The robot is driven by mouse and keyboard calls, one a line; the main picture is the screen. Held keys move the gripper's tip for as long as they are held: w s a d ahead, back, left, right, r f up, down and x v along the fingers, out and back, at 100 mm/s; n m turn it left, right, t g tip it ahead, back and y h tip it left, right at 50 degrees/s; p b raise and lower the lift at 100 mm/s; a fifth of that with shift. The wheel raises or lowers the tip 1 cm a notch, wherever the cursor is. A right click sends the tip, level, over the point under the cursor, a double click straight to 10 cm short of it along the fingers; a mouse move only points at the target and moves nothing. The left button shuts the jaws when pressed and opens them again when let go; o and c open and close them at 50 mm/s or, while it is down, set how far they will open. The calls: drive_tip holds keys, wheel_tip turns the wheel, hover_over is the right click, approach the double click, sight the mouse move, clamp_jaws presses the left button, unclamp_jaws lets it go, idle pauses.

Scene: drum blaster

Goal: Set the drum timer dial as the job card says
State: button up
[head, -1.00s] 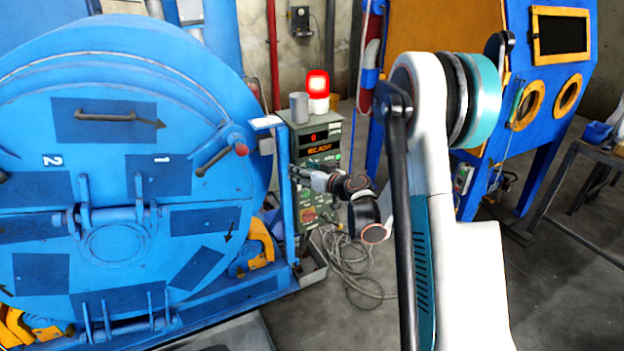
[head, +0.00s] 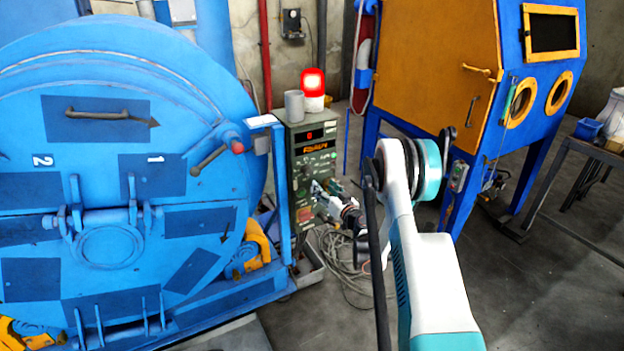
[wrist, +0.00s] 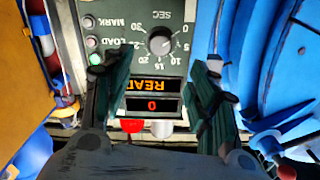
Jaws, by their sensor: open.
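The drum timer dial (wrist: 160,42) is a small grey knob on the control panel, with a printed seconds scale from 0 to 30 around it. The wrist view shows it upside down; its pointer setting is too small to read surely. My gripper (wrist: 160,75) is open, its two dark green fingers at either side of the picture, with the dial between and beyond them. No contact with the dial shows. In the head view my gripper (head: 326,188) is at the front of the green control box (head: 325,137) and hides the dial. No job card is readable.
The box's display (head: 316,147) shows 0 and an orange READY. The blue drum machine (head: 105,190) is close on the left; an orange and blue cabinet (head: 430,60) stands right. Cables lie on the floor.

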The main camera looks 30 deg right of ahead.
sight(309, 173)
drive_tip(key=w+b, duration=0.1)
drive_tip(key=w, duration=0.4)
drive_tip(key=w+b, duration=0.1)
drive_tip(key=w, duration=0.4)
drive_tip(key=shift+a+b, duration=0.2)
drive_tip(key=shift+b, duration=0.1)
drive_tip(key=c, duration=1.1)
